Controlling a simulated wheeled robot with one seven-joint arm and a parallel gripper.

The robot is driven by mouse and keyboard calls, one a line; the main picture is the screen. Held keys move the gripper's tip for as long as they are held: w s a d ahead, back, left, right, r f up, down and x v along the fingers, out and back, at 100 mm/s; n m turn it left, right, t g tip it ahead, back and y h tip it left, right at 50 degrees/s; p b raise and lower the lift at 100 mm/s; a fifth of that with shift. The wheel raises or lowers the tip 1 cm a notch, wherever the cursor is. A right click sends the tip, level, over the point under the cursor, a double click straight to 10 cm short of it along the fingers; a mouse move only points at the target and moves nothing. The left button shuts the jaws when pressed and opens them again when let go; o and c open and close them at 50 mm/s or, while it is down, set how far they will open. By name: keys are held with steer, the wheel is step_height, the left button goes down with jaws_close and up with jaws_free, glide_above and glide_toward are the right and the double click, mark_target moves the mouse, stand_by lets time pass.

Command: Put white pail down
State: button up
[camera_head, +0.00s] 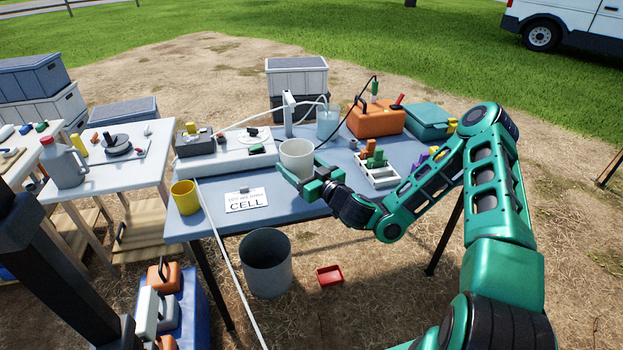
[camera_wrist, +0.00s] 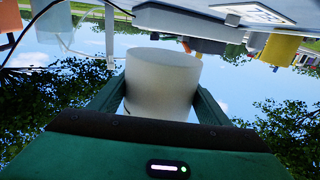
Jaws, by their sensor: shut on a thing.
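The white pail (camera_head: 297,157) is held by my gripper (camera_head: 305,182) over the front middle of the blue-grey table (camera_head: 300,206). In the wrist view the white pail (camera_wrist: 162,82) sits between both fingers, which press on its sides. The wrist view is upside down, and the pail looks roughly upright in the head view. I cannot tell whether its base touches the table top.
A yellow cup (camera_head: 185,198) and a CELL card (camera_head: 246,200) lie to the left. A white rack (camera_head: 377,172), an orange case (camera_head: 376,121) and a clear beaker (camera_head: 327,123) stand around it. A grey bin (camera_head: 266,265) and red tray (camera_head: 330,276) are on the ground.

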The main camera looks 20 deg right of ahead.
steer(key=w+d+f, duration=0.1)
steer(key=d, duration=0.1)
steer(key=w+d+f, duration=0.1)
steer(key=d, duration=0.1)
steer(key=w+d+f, duration=0.1)
steer(key=f, duration=0.1)
steer(key=shift+w+d, duration=0.15)
steer(key=shift+d, duration=0.25)
steer(key=shift+f, duration=1.8)
steer(key=shift+f, duration=0.1)
steer(key=o, duration=1.1)
steer(key=shift+f, duration=0.1)
steer(key=v, duration=1)
steer(key=shift+s+a, duration=0.1)
steer(key=shift+s, duration=0.35)
